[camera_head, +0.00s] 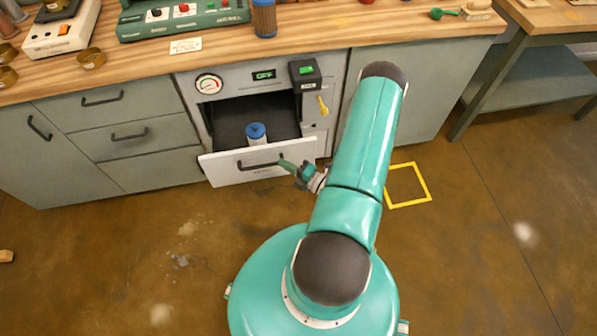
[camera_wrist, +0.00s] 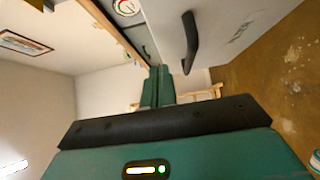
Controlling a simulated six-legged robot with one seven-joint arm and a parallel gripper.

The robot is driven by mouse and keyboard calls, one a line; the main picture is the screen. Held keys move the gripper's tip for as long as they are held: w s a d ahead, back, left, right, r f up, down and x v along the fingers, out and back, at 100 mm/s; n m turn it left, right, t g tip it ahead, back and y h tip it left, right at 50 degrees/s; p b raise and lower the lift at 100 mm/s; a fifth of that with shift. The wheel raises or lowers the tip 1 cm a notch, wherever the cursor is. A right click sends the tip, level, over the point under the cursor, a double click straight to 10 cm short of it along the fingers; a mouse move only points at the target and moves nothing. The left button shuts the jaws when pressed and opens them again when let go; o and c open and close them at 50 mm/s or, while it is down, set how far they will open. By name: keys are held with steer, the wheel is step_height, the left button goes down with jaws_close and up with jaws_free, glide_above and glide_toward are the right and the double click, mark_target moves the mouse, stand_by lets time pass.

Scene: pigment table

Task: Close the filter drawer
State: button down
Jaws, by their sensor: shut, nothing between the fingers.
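The filter drawer (camera_head: 260,161) is pulled out of the cabinet under the workbench. It has a white front and a dark bar handle. A white filter with a blue top (camera_head: 257,133) stands inside it. In the wrist view the white drawer front (camera_wrist: 240,25) and its dark handle (camera_wrist: 190,42) fill the upper right. My gripper (camera_head: 284,163) is shut and empty. It is just in front of the drawer front, near its right half. Its green fingers (camera_wrist: 158,85) also show in the wrist view. I cannot tell whether the fingertips touch the front.
Above the drawer are a gauge (camera_head: 209,83), a green-lit display (camera_head: 264,75) and a black box with a green button (camera_head: 305,72). A yellow lever (camera_head: 323,105) sits to the right. A yellow square (camera_head: 408,185) marks the floor. The floor in front of the left cabinets is clear.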

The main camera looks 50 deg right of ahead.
mark_target(272, 148)
steer(key=w, duration=0.1)
steer(key=w+d, duration=0.1)
steer(key=w, duration=0.2)
steer(key=shift+d, duration=0.4)
steer(key=shift+w+d, duration=0.1)
steer(key=shift+w, duration=0.05)
steer(key=shift+w, duration=0.1)
steer(key=w+d, duration=0.6)
steer(key=w, duration=0.3)
steer(key=w+d, duration=0.6)
steer(key=w, duration=0.3)
steer(key=shift+d, duration=0.3)
steer(key=shift+a, duration=0.15)
